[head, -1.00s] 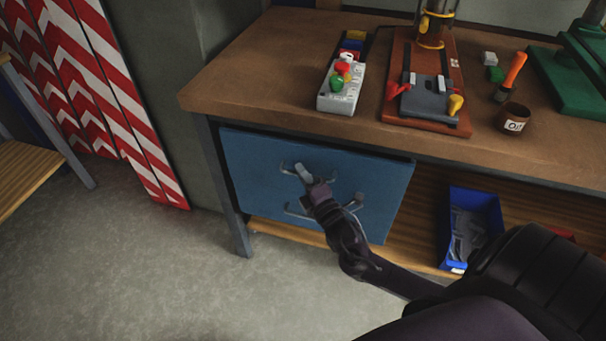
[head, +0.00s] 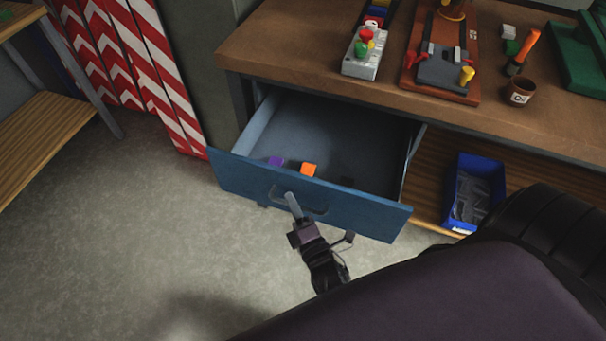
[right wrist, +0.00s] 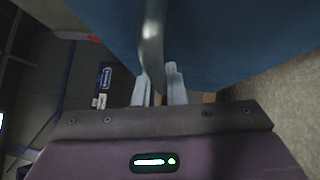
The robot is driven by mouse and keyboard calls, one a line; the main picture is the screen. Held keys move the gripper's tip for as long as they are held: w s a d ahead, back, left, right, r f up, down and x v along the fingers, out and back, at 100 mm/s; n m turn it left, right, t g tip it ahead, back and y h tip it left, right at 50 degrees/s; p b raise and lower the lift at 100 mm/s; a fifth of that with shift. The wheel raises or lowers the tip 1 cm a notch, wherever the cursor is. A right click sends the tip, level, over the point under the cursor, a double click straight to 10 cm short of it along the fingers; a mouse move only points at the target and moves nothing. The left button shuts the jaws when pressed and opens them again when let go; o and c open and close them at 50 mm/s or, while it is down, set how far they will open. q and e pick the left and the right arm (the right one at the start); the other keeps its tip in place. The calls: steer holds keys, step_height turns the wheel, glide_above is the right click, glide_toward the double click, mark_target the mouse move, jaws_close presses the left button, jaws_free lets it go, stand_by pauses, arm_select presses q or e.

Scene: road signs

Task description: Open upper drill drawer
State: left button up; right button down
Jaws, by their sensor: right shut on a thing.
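The upper drill drawer (head: 240,178) is blue and sits under the workbench. It is pulled far out, and its inside shows in the head view. My right gripper (head: 291,199) is shut on the metal handle (head: 319,211) of the drawer front. In the right wrist view the two fingers (right wrist: 159,85) close around the handle bar (right wrist: 152,40) before the blue front. My left gripper is not in view.
The wooden workbench (head: 290,42) carries a control box (head: 362,55), a drill stand with vise (head: 443,68), a brown cup (head: 520,91) and an orange-handled tool (head: 527,48). A blue bin (head: 471,193) stands on the lower shelf. Striped red-white panels (head: 150,80) lean at left. Floor is free.

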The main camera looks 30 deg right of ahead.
steer(key=s+a+p, duration=0.1)
steer(key=s+a, duration=0.3)
steer(key=a, duration=0.1)
steer(key=shift+s+a, duration=0.25)
steer(key=shift+s, duration=0.1)
steer(key=c, duration=1.5)
jaws_free()
steer(key=shift+s, duration=0.1)
steer(key=s, duration=0.5)
steer(key=s+f+b, duration=0.1)
steer(key=s, duration=0.1)
steer(key=shift+s+a, duration=0.25)
steer(key=shift+f, duration=0.1)
